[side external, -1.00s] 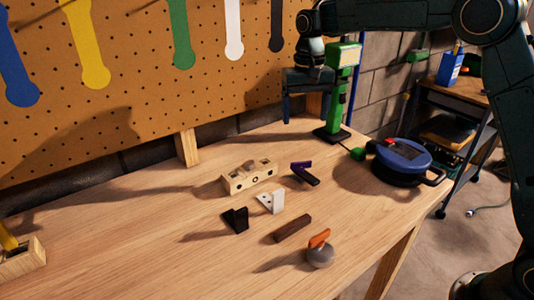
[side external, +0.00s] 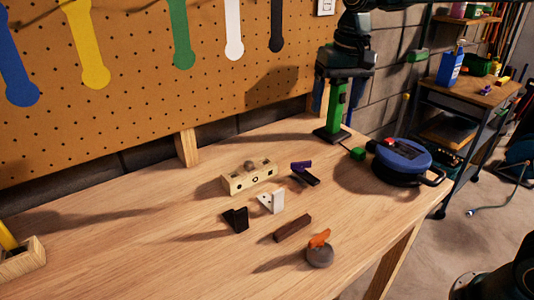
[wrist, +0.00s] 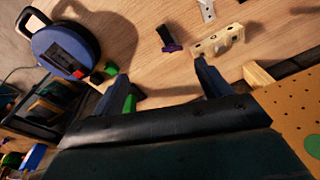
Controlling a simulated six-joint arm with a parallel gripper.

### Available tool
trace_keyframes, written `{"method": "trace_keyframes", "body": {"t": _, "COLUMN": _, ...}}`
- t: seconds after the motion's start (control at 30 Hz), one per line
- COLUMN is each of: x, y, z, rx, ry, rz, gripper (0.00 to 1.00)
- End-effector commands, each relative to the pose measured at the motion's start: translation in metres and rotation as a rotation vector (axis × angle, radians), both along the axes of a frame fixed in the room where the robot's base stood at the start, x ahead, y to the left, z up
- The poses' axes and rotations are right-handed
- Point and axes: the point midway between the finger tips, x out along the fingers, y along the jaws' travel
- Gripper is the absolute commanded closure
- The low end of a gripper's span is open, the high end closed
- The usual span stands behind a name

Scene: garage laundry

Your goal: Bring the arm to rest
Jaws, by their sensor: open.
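My gripper (side external: 338,108) is raised above the back right of the wooden workbench (side external: 120,230), in front of the green post tool (side external: 335,118) as the side view sees it. Its two blue-grey fingers are apart. In the wrist view the gripper (wrist: 158,82) is open, with nothing held between the fingers. Part of the green tool shows beside one finger there. Most of my arm is out of the side view.
On the bench are a wooden block with holes (side external: 250,180), a purple-and-black clamp (side external: 304,173), small brackets (side external: 271,201), a dark bar (side external: 292,228), an orange-handled knob (side external: 320,256) and a blue reel (side external: 403,155). A pegboard (side external: 130,80) stands behind. The left bench is mostly clear.

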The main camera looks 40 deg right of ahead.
Motion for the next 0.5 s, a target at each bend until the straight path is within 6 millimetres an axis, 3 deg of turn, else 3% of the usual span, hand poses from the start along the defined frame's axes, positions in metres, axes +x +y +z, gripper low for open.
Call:
{"method": "trace_keyframes", "body": {"t": 0.2, "x": -0.050, "y": -0.004, "z": 0.019, "rx": -0.008, "ry": -0.069, "rz": 0.056, "gripper": 0.24}}
{"method": "trace_keyframes", "body": {"t": 0.5, "x": -0.116, "y": -0.007, "z": 0.027, "rx": -0.027, "ry": -0.156, "rz": 0.133, "gripper": 0.24}}
